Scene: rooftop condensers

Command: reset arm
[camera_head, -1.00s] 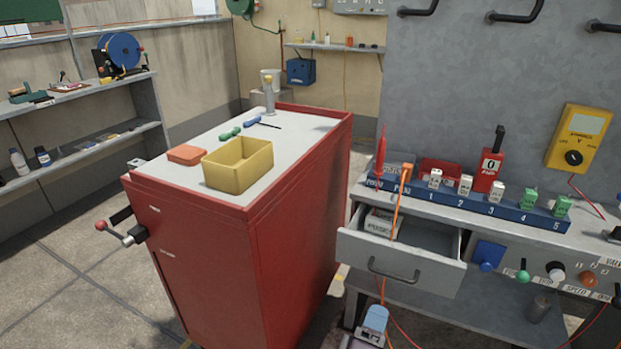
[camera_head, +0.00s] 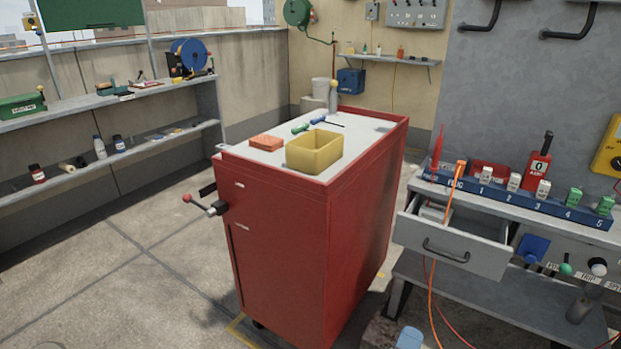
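I make out neither gripper clearly in the head view. A small blue rounded part (camera_head: 410,338) shows at the bottom edge, cut off by the frame; I cannot tell what it belongs to. No arm is seen touching the cart, the bench or anything on them.
A red cart (camera_head: 290,250) stands mid-view with a yellow bin (camera_head: 314,152) on top. To its right, an open drawer (camera_head: 455,250) juts from the bench under a blue numbered rack (camera_head: 520,198). An orange cable (camera_head: 447,213) hangs there. Floor at left (camera_head: 130,270) is clear.

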